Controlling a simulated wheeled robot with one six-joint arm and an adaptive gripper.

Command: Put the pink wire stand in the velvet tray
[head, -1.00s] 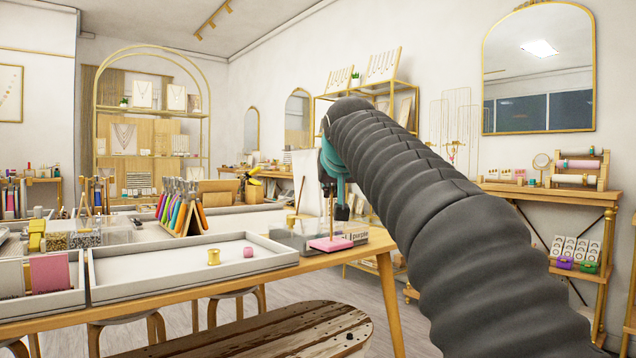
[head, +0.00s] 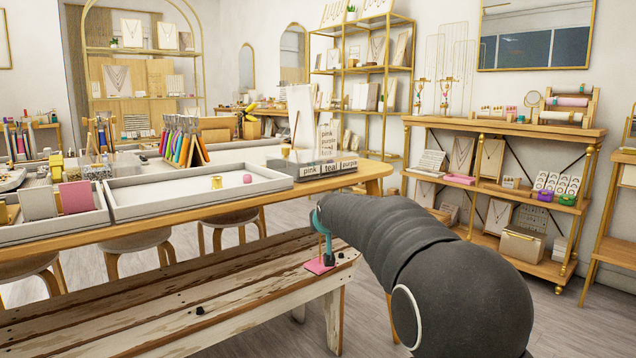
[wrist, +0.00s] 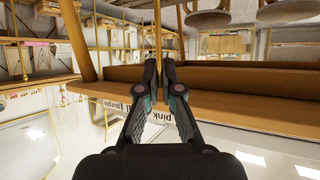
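The pink wire stand (head: 319,265) has a flat pink base, seen in the head view at the right end of the wooden bench. I cannot tell if it touches the bench. My gripper (head: 326,253) is above the base, partly hidden by my arm. In the wrist view, which is upside down, my gripper (wrist: 158,72) is closed around the stand's thin gold rod (wrist: 157,30); the base is out of that view. A shallow pale grey tray (head: 125,211), likely the velvet tray, is on the table to the left, with a gold spool (head: 216,182) and a pink spool (head: 247,178) inside.
A clear box labelled pink, teal, purple (head: 312,168) stands right of the tray. Another tray (head: 60,231) with grey and pink blocks lies left. The weathered bench (head: 130,312) is in front of the table, with stools (head: 232,216) between. Shelves line the right wall.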

